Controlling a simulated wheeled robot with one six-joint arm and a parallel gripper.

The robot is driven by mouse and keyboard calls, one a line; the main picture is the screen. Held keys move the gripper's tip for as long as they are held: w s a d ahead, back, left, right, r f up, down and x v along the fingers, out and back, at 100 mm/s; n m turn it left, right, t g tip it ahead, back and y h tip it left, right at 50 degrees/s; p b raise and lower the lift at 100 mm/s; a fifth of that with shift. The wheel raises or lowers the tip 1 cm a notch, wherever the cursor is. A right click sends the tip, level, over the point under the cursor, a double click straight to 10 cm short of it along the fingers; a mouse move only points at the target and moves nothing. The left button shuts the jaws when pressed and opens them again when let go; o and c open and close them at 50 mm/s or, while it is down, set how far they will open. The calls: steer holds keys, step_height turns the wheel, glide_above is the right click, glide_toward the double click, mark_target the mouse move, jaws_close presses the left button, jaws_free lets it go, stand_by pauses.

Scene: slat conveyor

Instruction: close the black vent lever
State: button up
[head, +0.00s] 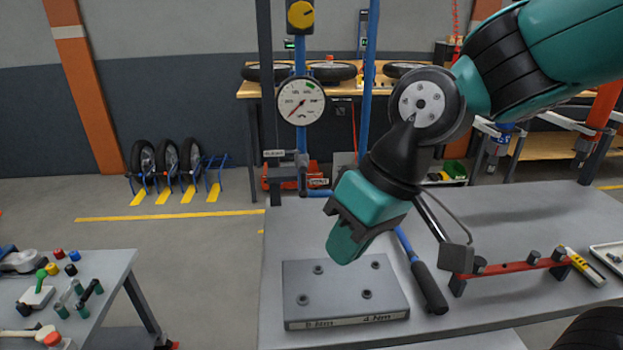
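A small black lever (303,180) hangs roughly straight down at the dark valve fitting on the blue upright pipe (301,137), below the round gauge. It looks like the vent lever, but it is small and its exact setting is hard to tell. A small label plate (275,153) sits to its left. My gripper (345,242) is in front of the pipe, lower and to the right of the lever, above the grey block. It points down and left and appears apart from the lever. Its fingers are seen side-on, so their opening is hidden.
A white-faced gauge (301,101) and a yellow knob (300,15) are above the lever. A grey block with holes (345,290) and a black-gripped blue handle (429,288) are on the grey bench (500,215). A red bar (515,267) is at right. A side table (105,262) is at left.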

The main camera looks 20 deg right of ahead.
mark_target(303, 181)
steer(key=w+d+m, duration=0.1)
steer(key=w, duration=0.2)
steer(key=w+d+m+t+p, duration=0.1)
steer(key=w, duration=0.2)
steer(key=w+d+r+m+t+p, duration=0.1)
steer(key=w, duration=0.3)
steer(key=shift+d+m, duration=0.35)
steer(key=shift+m, duration=0.05)
jaws_close()
steer(key=w+d+f+m+t+p, duration=0.1)
steer(key=w+d+m, duration=0.1)
steer(key=w+d, duration=0.2)
steer(key=w+d+m+t+h+p, duration=0.1)
steer(key=w+d+m+t, duration=0.1)
steer(key=w+d, duration=0.3)
steer(key=shift+w+f+m, duration=0.35)
steer(key=shift+w+m, duration=0.05)
steer(key=shift+w, duration=0.8)
steer(key=shift+d, duration=0.1)
steer(key=w+a+f+p, duration=0.3)
steer(key=w+a+f, duration=0.3)
steer(key=w+f, duration=0.1)
steer(key=shift+a+f+p, duration=0.15)
steer(key=shift+f+p, duration=0.25)
steer(key=shift+f, duration=0.1)
steer(key=shift+a+f, duration=0.1)
steer(key=shift+a, duration=0.05)
